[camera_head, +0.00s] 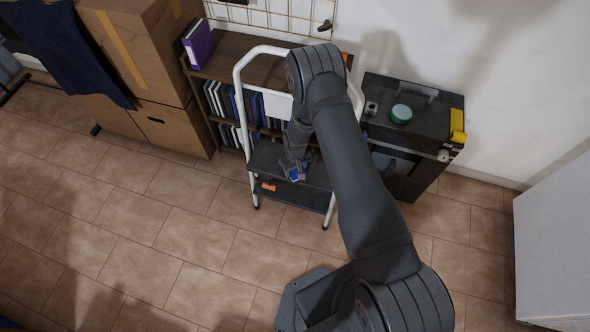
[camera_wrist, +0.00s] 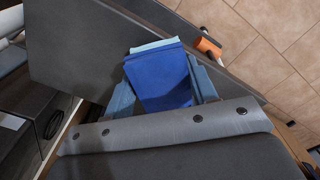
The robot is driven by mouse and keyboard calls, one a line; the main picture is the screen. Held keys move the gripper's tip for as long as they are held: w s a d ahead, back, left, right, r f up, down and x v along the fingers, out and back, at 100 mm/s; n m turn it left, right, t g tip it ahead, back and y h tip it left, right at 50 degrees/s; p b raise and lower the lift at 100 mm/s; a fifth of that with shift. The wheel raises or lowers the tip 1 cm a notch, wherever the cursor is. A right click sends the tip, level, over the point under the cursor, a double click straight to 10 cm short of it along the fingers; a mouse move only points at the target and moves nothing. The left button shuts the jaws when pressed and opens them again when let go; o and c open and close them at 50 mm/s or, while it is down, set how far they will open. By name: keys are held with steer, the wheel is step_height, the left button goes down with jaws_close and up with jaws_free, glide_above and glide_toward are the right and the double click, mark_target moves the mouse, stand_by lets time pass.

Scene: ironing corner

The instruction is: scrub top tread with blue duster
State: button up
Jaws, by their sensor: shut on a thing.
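The step ladder (camera_head: 243,80) has a white tube frame and dark treads. Its top tread (camera_head: 264,157) shows left of my gripper (camera_head: 294,173) in the head view. In the wrist view the top tread (camera_wrist: 85,50) is a wide dark board behind the duster. My gripper is shut on the blue duster (camera_wrist: 163,80), a blue block with a light-blue edge, held between both fingers. The duster (camera_head: 293,175) shows as a small blue patch at the tread. Whether it touches the tread I cannot tell. My arm hides part of the ladder.
An orange item (camera_head: 268,187) lies on the lower tread (camera_head: 300,195). A bookshelf (camera_head: 228,58) with a purple binder (camera_head: 199,44) stands behind the ladder. Cardboard boxes (camera_head: 140,50) stand left. A dark cabinet (camera_head: 425,140) with a green round item (camera_head: 401,113) stands right. The tiled floor in front is clear.

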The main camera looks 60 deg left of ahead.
mark_target(310, 178)
steer(key=shift+w+d, duration=2.1)
steer(key=shift+f, duration=0.45)
steer(key=shift+s+a+r, duration=0.15)
steer(key=shift+s+a, duration=0.4)
steer(key=shift+s+a+f, duration=0.25)
steer(key=shift+s+a, duration=0.75)
steer(key=shift+s, duration=0.1)
steer(key=shift+w+r, duration=0.1)
steer(key=shift+r, duration=3.45)
